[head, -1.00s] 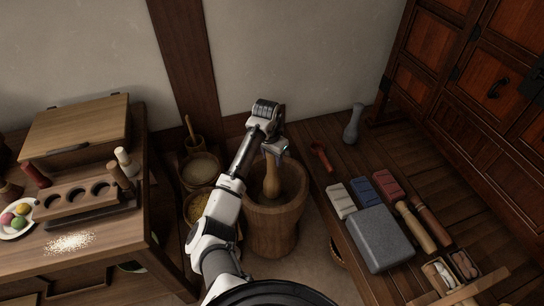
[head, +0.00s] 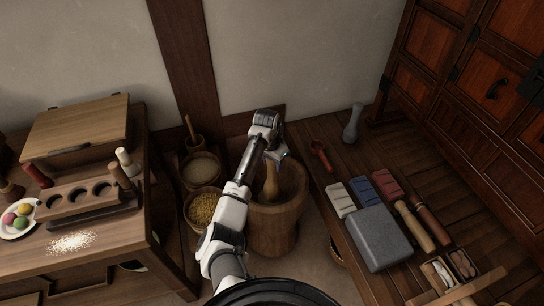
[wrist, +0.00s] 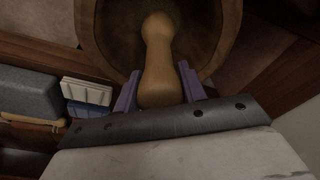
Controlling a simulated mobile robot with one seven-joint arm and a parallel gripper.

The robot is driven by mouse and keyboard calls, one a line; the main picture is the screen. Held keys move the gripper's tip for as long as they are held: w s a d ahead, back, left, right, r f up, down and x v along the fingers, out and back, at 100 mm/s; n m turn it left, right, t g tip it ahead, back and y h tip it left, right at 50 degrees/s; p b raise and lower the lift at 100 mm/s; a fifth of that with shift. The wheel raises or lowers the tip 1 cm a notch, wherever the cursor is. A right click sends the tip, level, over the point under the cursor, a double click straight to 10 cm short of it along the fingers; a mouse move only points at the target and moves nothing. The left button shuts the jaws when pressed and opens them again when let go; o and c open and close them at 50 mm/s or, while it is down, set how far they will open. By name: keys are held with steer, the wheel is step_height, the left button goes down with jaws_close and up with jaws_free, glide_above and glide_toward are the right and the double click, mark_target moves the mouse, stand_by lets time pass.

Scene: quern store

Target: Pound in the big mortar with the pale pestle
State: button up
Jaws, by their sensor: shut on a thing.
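The big wooden mortar (head: 277,233) stands on the floor between the left table and the low wooden platform. The pale tan pestle (head: 271,183) is upright or nearly so, its lower part inside the mortar. My gripper (head: 276,156) is above the mortar and shut on the pestle's upper end. In the wrist view the pestle (wrist: 158,50) sits between the two purple fingers (wrist: 159,92), and its far end is within the mortar's bowl (wrist: 232,35). I cannot tell whether it touches the bottom.
A grey pestle-like tool (head: 352,124) stands at the platform's back. A grey stone block (head: 379,238), coloured blocks and wooden rollers lie on the platform (head: 345,165). Grain baskets (head: 203,208) stand close left of the mortar. The table (head: 110,262) is farther left.

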steer(key=shift+f, duration=0.35)
steer(key=shift+f, duration=0.25)
step_height(320, 180, up, 8)
steer(key=p, duration=0.7)
steer(key=shift+r+p, duration=0.2)
steer(key=shift+p, duration=0.1)
steer(key=shift+f, duration=0.15)
step_height(320, 180, down, 7)
steer(key=b, duration=0.3)
steer(key=shift+w+f+b, duration=0.1)
steer(key=shift+f+b, duration=0.05)
steer(key=shift+b, duration=0.2)
steer(key=shift+f, duration=0.1)
